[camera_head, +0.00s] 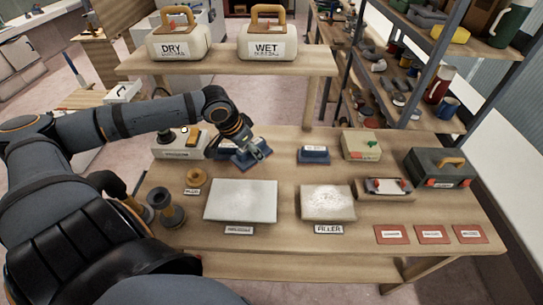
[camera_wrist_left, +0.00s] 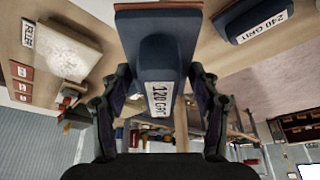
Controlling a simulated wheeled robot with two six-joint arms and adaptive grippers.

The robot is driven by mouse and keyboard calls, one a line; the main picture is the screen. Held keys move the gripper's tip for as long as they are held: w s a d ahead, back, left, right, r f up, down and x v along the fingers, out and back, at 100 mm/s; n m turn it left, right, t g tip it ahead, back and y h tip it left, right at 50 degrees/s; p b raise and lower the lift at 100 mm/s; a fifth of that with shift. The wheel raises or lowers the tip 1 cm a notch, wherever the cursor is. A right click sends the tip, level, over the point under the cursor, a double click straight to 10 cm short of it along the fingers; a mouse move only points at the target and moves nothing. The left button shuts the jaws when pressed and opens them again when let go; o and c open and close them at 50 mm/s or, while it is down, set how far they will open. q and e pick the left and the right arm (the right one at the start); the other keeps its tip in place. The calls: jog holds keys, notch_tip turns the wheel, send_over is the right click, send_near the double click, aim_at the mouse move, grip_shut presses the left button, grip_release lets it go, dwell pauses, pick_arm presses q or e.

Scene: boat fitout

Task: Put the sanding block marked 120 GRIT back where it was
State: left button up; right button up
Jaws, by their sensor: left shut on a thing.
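A blue sanding block marked 120 GRIT (camera_wrist_left: 160,65) is between the fingers of my left gripper (camera_wrist_left: 160,115). In the head view my left gripper (camera_head: 262,152) is shut on this block (camera_head: 245,161) over the back left of the workbench. The block looks tilted; whether it touches the bench is unclear. A second blue block marked 240 GRIT (camera_wrist_left: 250,17) lies at the upper right of the wrist view. In the head view, a blue block (camera_head: 313,155) with an unreadable label sits right of the gripper.
The workbench (camera_head: 290,175) carries a pale board (camera_head: 240,201), a FILLER board (camera_head: 327,202), red cards (camera_head: 432,234), a green-tinted box (camera_head: 361,147) and a dark toolbox (camera_head: 440,170). DRY (camera_head: 178,42) and WET (camera_head: 267,42) containers stand on the raised shelf behind.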

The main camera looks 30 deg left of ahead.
pick_arm(q)
jog(key=shift+w+a+f+b, duration=0.15)
jog(key=shift+w+f+b, duration=0.25)
jog(key=shift+w+b, duration=0.3)
jog(key=w+f, duration=0.2)
jog(key=w, duration=0.4)
jog(key=p, duration=0.1)
send_near(274, 155)
jog(key=shift+w+d+f, duration=0.15)
jog(key=shift+w+f, duration=0.3)
jog(key=shift+w, duration=0.05)
jog(key=shift+w+d+f, duration=0.15)
jog(key=shift+w+f, duration=0.25)
jog(key=shift+w, duration=0.05)
jog(key=shift+w+f, duration=0.2)
jog(key=shift+f, duration=0.15)
notch_tip(274, 155, down, 3)
jog(key=shift+r+p, duration=0.25)
jog(key=shift+p, duration=0.35)
jog(key=shift+f, duration=0.3)
pick_arm(e)
jog(key=shift+w+a+r, duration=0.1)
jog(key=shift+w, duration=0.2)
pick_arm(q)
jog(key=o, duration=1.2)
jog(key=shift+f, duration=0.1)
